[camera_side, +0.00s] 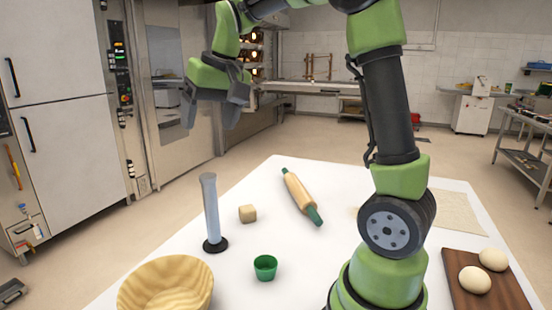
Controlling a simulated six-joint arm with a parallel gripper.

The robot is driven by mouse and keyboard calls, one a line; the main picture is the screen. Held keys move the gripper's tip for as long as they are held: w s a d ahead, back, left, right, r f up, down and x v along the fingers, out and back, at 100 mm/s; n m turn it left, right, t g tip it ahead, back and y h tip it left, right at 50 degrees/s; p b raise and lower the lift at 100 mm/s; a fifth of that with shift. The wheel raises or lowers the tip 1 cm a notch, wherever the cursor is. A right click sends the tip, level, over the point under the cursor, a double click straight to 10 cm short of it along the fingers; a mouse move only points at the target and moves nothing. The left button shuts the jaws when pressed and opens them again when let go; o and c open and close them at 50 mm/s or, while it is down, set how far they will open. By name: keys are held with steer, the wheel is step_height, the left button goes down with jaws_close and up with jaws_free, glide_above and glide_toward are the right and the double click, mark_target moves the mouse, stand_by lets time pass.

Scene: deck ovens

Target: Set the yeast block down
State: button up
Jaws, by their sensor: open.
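The yeast block (247,214) is a small beige cube. It rests on the white table (263,189), between a clear upright cylinder and a rolling pin. My gripper (212,122) is high above the far left part of the table, well apart from the block. Its dark jaws are open and I see nothing between them.
The tall cylinder (211,213) stands on a dark base left of the block. The rolling pin (299,196) lies to its right. A green cup (265,267) and a wooden bowl (166,289) are nearer the front. A brown board (481,262) holds dough balls (475,280).

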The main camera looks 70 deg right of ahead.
steer(key=s+a+f+n+t+y, duration=0.1)
steer(key=s+a, duration=0.4)
steer(key=s, duration=0.3)
steer(key=s+a+n+t+y, duration=0.1)
steer(key=s+a+t, duration=0.1)
steer(key=s+a, duration=0.4)
steer(key=s, duration=0.3)
steer(key=shift+f, duration=0.4)
